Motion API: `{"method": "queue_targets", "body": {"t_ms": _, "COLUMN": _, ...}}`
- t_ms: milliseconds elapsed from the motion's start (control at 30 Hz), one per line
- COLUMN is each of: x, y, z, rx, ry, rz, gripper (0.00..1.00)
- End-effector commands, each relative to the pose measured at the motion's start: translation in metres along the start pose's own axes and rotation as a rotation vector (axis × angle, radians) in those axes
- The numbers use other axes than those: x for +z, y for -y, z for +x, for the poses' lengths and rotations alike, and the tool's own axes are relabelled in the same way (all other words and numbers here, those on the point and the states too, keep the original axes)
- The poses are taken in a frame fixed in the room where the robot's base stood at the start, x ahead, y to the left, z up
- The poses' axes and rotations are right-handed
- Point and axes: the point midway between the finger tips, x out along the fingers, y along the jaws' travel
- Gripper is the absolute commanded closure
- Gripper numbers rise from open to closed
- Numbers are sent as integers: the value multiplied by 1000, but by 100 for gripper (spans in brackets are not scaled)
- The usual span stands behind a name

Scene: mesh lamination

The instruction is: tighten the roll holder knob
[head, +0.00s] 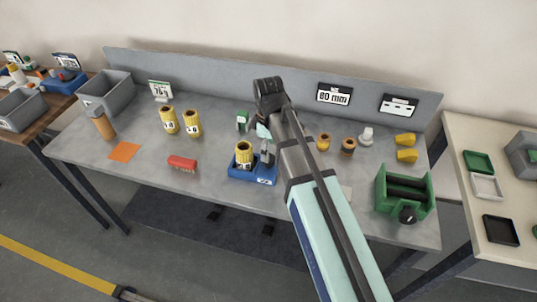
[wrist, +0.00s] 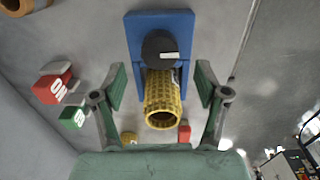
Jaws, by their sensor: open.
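The blue roll holder (head: 262,181) stands on the grey bench near its front edge, carrying a yellow mesh roll (head: 244,160). In the wrist view the holder (wrist: 178,20) is at the top centre. A round black part with a white mark, seemingly the knob (wrist: 158,44), lies on it, just above the yellow roll (wrist: 163,105). My gripper (wrist: 160,78) is open. Its two green-padded fingers sit apart, left and right of the knob and roll, with no visible contact. In the head view my arm hides most of the gripper.
A green roller unit with a black knob (head: 407,214) stands at the bench's right end. A red item (head: 182,163) and more yellow rolls (head: 192,124) are left of the holder. Red (wrist: 53,87) and green (wrist: 73,116) blocks lie left in the wrist view.

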Motion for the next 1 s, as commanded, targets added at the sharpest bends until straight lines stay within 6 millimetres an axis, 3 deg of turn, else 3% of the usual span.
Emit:
{"method": "queue_targets", "body": {"t_ms": 300, "x": 0, "y": 0, "z": 35, "rx": -1, "ry": 1, "rz": 0, "gripper": 26}}
{"method": "queue_targets", "body": {"t_ms": 767, "x": 0, "y": 0, "z": 43, "rx": 0, "ry": 0, "rz": 0, "gripper": 26}}
{"method": "queue_targets", "body": {"t_ms": 933, "x": 0, "y": 0, "z": 43, "rx": 0, "ry": 0, "rz": 0, "gripper": 86}}
{"method": "queue_targets", "body": {"t_ms": 1000, "x": 0, "y": 0, "z": 43, "rx": 0, "ry": 0, "rz": 0, "gripper": 86}}
